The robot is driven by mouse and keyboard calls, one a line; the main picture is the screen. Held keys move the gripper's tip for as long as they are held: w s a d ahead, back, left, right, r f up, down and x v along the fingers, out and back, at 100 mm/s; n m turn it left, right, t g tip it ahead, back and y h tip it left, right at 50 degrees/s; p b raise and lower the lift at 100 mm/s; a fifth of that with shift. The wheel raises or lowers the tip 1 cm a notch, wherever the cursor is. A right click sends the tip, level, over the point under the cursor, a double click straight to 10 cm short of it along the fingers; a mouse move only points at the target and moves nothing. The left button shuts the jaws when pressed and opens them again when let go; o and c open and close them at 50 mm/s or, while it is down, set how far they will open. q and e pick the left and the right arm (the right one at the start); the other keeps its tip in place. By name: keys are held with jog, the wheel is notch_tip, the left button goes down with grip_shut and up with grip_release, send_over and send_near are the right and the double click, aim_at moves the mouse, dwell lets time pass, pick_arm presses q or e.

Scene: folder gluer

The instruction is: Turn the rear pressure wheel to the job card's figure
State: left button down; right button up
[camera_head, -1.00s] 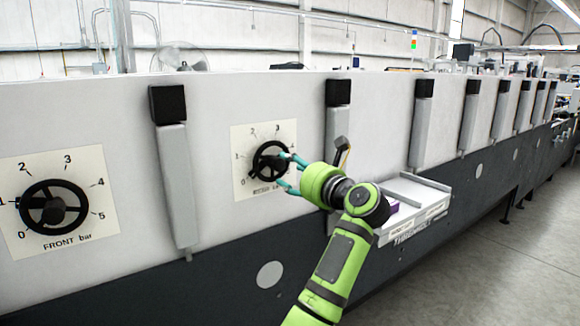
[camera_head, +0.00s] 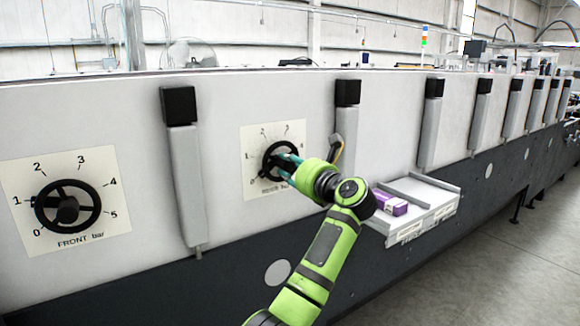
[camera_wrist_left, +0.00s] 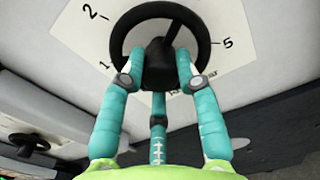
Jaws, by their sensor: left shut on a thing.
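The rear pressure wheel (camera_head: 266,165) is a black handwheel on a pale dial plate (camera_head: 252,137) marked REAR bar. My left gripper (camera_head: 283,163) reaches it from the right and covers part of its face. In the left wrist view, the gripper's teal fingers (camera_wrist_left: 160,68) are shut on the wheel's dark central hub, inside the black rim (camera_wrist_left: 206,42). One spoke runs from the hub up and slightly right. Dial figures 1, 2 and 5 show there; the others are hidden or out of frame. I cannot make out a job card. My right gripper is not in view.
The front wheel (camera_head: 96,207), on its FRONT bar plate, is at the left. A grey upright with a black top (camera_head: 184,150) stands between the dials. Right of my arm, a shelf (camera_head: 436,190) juts out with a purple box (camera_head: 391,203). A black-and-yellow item (camera_head: 336,148) hangs above my wrist.

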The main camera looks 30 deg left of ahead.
pick_arm(q)
jog(key=shift+r, duration=0.1)
jog(key=m+p, duration=0.4)
jog(key=m, duration=0.1)
jog(key=shift+r, duration=0.2)
jog(key=shift+f+m+p, duration=0.1)
jog(key=shift+m+p, duration=2.25)
jog(key=shift+m, duration=0.15)
jog(key=c, duration=1.1)
grip_release()
jog(key=shift+o, duration=1)
jog(key=shift+w+f, duration=0.1)
jog(key=shift+f, duration=0.05)
